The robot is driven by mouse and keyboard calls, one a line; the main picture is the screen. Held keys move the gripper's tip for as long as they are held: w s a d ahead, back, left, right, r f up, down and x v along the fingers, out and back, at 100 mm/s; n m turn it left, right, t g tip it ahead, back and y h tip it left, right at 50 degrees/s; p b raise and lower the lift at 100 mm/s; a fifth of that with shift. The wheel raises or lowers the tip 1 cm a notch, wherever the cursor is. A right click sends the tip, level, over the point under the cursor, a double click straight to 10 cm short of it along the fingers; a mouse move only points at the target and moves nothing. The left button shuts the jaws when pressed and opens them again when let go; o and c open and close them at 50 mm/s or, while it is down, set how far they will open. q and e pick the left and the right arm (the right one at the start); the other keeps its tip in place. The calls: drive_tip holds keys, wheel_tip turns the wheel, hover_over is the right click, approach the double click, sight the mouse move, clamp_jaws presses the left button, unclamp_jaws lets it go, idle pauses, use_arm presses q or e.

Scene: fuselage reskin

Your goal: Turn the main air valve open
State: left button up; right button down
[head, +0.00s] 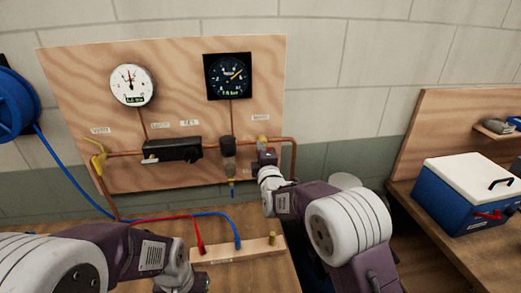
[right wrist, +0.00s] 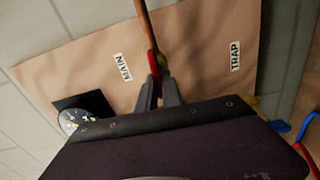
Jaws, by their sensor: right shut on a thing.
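The main air valve is on the copper pipe at the right side of the plywood panel (head: 185,55), below a small label (head: 260,118). Its brass-coloured body (head: 262,139) shows just above my right gripper (head: 266,155) in the head view. In the right wrist view, the fingers of my right gripper (right wrist: 158,88) are closed on its red handle (right wrist: 153,62), beside the MAIN label (right wrist: 122,67). The fingers hide part of the handle. My left gripper (head: 197,281) is low at the bottom of the head view, over the bench, its fingers unclear.
A white gauge (head: 132,85) and a black gauge (head: 228,76) hang on the panel. A yellow handle (head: 97,155) is at the pipe's left. Red (head: 180,217) and blue hoses run to a wooden strip (head: 238,250). A blue cooler (head: 465,200) stands at the right.

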drive_tip(key=shift+f+n, duration=0.3)
drive_tip(key=shift+n, duration=0.1)
drive_tip(key=c, duration=1.5)
unclamp_jaws()
use_arm(q)
drive_tip(key=shift+r, duration=0.1)
use_arm(e)
drive_tip(key=shift+d+r, duration=0.1)
drive_tip(key=shift+r, duration=0.05)
drive_tip(key=shift+s, duration=0.15)
